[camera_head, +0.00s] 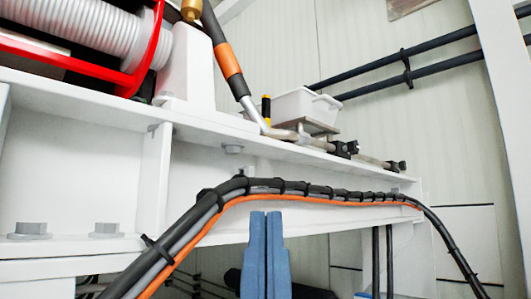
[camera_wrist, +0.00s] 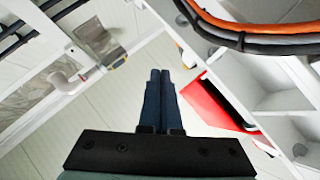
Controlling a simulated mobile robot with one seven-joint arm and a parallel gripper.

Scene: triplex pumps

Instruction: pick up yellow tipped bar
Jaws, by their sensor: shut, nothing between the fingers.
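A small upright bar with yellow and black on it (camera_head: 266,108) stands on the white beam, just left of a white bin, in the head view. Its lower part is hidden behind a metal pipe fitting. In the wrist view a small dark piece with a yellowish spot (camera_wrist: 118,61) shows at upper left; I cannot tell if it is the same bar. My gripper (camera_head: 266,215) has blue fingers, pressed together and empty. It is in front of and below the beam, apart from the bar. The closed fingertips also show in the wrist view (camera_wrist: 160,73).
A black and orange cable bundle (camera_head: 290,187) runs across the beam's front, above my fingertips in the head view. A white bin (camera_head: 303,106), a hose with an orange band (camera_head: 228,60) and a red frame (camera_head: 150,50) are above the beam (camera_head: 90,165).

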